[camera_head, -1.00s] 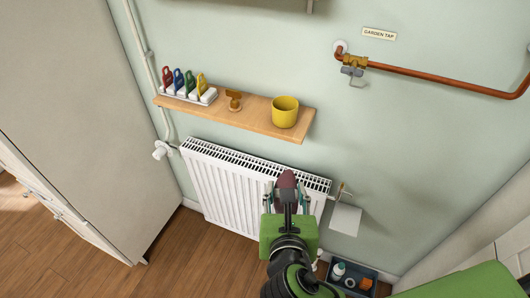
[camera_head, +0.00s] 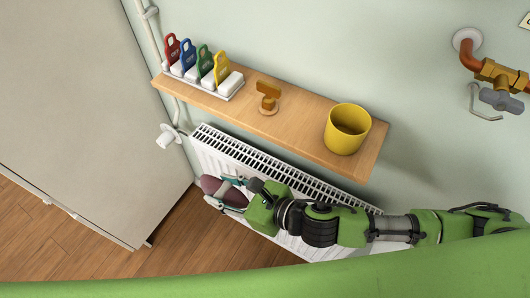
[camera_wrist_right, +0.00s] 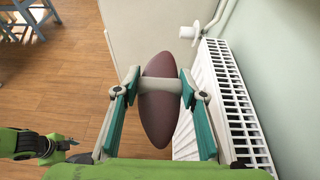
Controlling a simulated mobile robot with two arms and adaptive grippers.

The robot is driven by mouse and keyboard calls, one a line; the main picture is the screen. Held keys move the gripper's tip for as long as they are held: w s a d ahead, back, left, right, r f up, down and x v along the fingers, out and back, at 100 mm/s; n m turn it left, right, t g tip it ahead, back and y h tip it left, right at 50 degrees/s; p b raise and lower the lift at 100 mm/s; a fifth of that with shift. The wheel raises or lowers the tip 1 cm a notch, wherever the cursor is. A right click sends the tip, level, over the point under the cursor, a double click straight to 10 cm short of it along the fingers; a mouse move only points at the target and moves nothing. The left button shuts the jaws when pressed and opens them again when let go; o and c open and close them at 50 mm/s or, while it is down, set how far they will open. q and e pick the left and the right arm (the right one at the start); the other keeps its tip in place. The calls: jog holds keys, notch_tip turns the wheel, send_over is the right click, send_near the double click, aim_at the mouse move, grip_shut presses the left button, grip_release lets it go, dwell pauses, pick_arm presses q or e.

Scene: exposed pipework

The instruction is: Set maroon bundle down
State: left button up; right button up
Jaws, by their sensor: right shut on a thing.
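The maroon bundle (camera_head: 210,185) is a smooth, pointed oval with a pale band around its middle. My right gripper (camera_head: 232,190) is shut on it and holds it in front of the left end of the white radiator, below the shelf. In the right wrist view the bundle (camera_wrist_right: 160,118) lies lengthwise between the teal fingers (camera_wrist_right: 160,86), which close at the band. Floor shows beyond it, and nothing visibly supports it from below. A green and black arm part, probably my left gripper (camera_wrist_right: 60,147), shows small at the wrist view's left edge; its fingers are unclear.
The wooden shelf (camera_head: 300,135) holds coloured tags in a white rack (camera_head: 205,82), a brass fitting (camera_head: 268,97) and a yellow pot (camera_head: 347,129). The radiator (camera_wrist_right: 222,92) is close right of the gripper. A tall grey cabinet (camera_head: 75,110) stands left. Wooden floor (camera_head: 185,240) is open between.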

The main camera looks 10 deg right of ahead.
jog(key=w+d+p, duration=0.1)
jog(key=w+d, duration=0.4)
jog(key=w, duration=0.1)
jog(key=p, duration=0.1)
send_over(257, 161)
jog(key=shift+r, duration=0.1)
notch_tip(257, 161, down, 3)
jog(key=shift+r, duration=0.1)
pick_arm(q)
jog(key=r, duration=0.2)
jog(key=shift+s+r, duration=0.2)
jog(key=shift+r, duration=0.1)
pick_arm(e)
jog(key=shift+f, duration=0.4)
jog(key=shift+f, duration=0.1)
jog(key=o, duration=1.1)
pick_arm(q)
jog(key=shift+f, duration=0.1)
